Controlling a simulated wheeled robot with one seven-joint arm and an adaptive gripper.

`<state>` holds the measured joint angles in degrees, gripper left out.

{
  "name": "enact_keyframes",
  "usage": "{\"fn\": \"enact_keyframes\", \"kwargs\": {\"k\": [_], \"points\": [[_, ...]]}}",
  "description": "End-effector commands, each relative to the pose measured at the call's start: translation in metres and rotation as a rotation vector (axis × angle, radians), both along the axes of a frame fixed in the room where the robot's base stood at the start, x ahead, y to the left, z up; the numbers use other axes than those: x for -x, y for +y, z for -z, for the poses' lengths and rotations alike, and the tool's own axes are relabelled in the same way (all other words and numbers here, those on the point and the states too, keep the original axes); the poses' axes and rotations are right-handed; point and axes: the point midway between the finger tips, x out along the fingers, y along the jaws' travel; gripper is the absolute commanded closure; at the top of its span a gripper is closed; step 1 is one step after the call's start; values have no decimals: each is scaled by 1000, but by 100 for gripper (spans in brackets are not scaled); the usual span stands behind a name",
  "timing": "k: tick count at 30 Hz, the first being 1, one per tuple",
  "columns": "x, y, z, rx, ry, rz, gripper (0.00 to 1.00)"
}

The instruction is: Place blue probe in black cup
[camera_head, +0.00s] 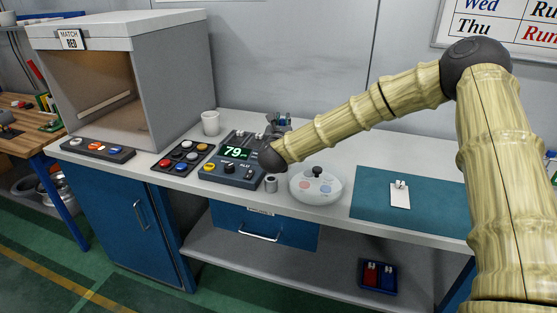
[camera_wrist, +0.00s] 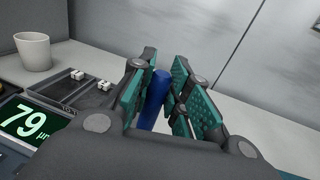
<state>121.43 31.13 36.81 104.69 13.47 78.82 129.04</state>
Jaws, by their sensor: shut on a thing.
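My gripper (camera_wrist: 163,72) is shut on the blue probe (camera_wrist: 156,97), a blue cylinder standing tilted between the green pads. In the head view my gripper (camera_head: 281,121) is small, above the back of the bench behind the gauge, partly hidden by my arm; the probe cannot be made out clearly there. No clearly black cup shows. A small grey, open-topped cylinder (camera_head: 271,184) stands at the front between the gauge and the white controller; I cannot tell whether it is the cup. A white cup (camera_head: 210,123) stands left of my gripper, also in the wrist view (camera_wrist: 33,52).
The gauge (camera_head: 231,172) reading 79 has a dark slotted rack behind it. A button box (camera_head: 183,158) is to its left, a joystick controller (camera_head: 316,186) to its right. A teal mat (camera_head: 370,207) holds a white tag. A grey booth (camera_head: 176,85) is at left.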

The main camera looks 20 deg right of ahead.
Motion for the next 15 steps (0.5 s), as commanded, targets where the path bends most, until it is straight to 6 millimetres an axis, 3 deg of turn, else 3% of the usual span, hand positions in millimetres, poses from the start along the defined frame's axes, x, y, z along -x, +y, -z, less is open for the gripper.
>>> {"fn": "enact_keyframes", "kwargs": {"k": [9,15], "points": [[2,0,45,1,2,0,100],[0,1,61,1,1,-1,100]]}}
